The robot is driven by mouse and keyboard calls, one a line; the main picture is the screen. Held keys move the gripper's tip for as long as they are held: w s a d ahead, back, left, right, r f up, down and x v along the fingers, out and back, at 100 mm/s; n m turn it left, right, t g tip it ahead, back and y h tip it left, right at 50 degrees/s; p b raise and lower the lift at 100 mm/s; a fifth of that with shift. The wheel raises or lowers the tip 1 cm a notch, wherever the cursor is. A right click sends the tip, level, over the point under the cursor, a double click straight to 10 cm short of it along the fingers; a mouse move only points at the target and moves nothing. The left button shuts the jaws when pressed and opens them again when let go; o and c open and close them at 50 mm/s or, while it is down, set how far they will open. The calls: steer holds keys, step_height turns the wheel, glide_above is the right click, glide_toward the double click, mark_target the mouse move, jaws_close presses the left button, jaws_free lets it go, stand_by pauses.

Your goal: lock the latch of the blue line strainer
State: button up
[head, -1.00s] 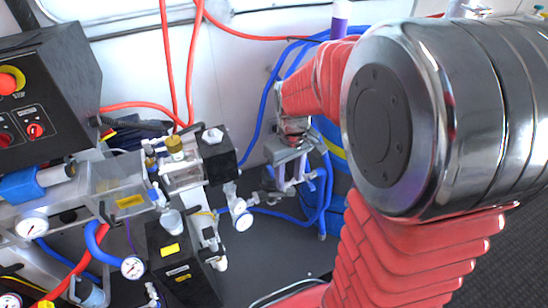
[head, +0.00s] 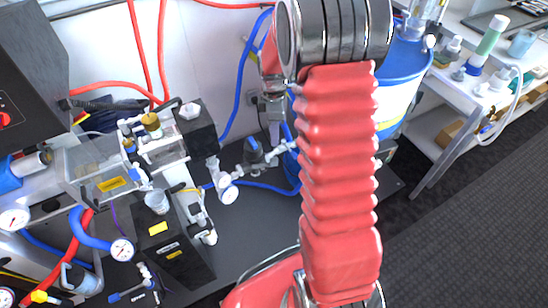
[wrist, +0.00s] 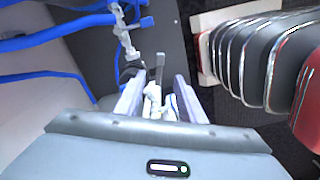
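A grey fitting with a dark, upright part (head: 254,150), which looks like the blue line strainer, sits in the blue hose line behind the black pump box in the head view. Its latch is too small to make out. My gripper (head: 272,108) points down just above and right of this fitting, partly hidden by my red-sleeved arm. In the wrist view my gripper (wrist: 158,88) has its two grey fingers apart. White and grey fittings (wrist: 155,101) show in the gap, apparently below and not held. Grey valve parts on the blue line (wrist: 126,42) lie beyond the fingertips.
A black pump box (head: 172,240) with clear chambers and gauges stands left. Blue hoses (head: 268,187) cross the dark deck. A blue drum (head: 405,65) stands behind my arm on the right. A white shelf with bottles (head: 470,85) is at far right.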

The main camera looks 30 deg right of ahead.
mark_target(274, 160)
steer(key=shift+n, duration=0.3)
steer(key=shift+f, duration=0.1)
step_height(274, 160, down, 14)
steer(key=shift+r, duration=0.15)
stand_by(0.7)
steer(key=shift+c, duration=0.5)
jaws_close()
